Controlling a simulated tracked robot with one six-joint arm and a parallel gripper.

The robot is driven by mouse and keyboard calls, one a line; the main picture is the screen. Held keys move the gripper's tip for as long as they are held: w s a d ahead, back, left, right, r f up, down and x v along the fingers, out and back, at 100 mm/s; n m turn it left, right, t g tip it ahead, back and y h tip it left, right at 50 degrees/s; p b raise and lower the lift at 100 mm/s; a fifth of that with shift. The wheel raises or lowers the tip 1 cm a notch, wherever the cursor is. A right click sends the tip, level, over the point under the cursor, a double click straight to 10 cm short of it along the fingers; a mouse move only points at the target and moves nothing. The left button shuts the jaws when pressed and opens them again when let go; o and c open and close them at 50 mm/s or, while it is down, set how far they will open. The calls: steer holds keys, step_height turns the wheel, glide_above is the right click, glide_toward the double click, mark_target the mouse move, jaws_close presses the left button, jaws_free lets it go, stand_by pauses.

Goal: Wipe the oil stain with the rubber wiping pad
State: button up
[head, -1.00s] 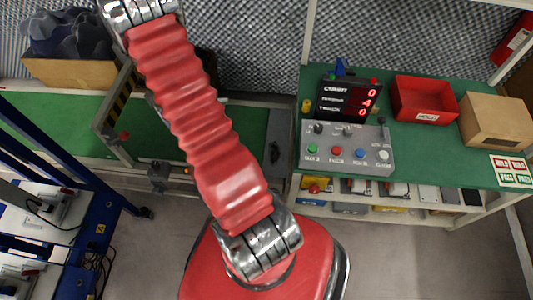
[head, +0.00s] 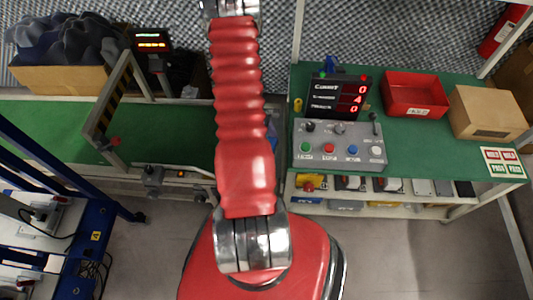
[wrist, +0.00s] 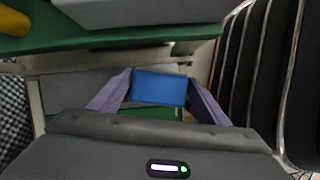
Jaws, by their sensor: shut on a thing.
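The blue rubber wiping pad (wrist: 160,88) shows in the wrist view, held between the two purple fingers of my gripper (wrist: 158,80). The fingers press on its left and right sides. In the head view my red arm stretches up the picture and its end is out of sight. A small bit of blue shows at the right edge of my arm, but I cannot tell what it is. I cannot make out an oil stain in either view.
A green bench at right carries a control panel (head: 339,145), a counter display (head: 338,97), a red bin (head: 413,94) and a cardboard box (head: 487,112). A green conveyor (head: 50,130) lies at left, with a box of dark pieces (head: 60,78). A blue frame stands lower left.

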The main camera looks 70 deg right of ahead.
steer(key=f+n, duration=0.1)
steer(key=a+f+n, duration=0.1)
steer(key=f, duration=0.1)
steer(key=shift+a+h, duration=0.1)
steer(key=shift+h, duration=0.3)
steer(key=shift+w+a+f+n, duration=0.15)
steer(key=shift+w+f+n, duration=0.35)
steer(key=shift+w, duration=0.1)
steer(key=shift+f, duration=0.1)
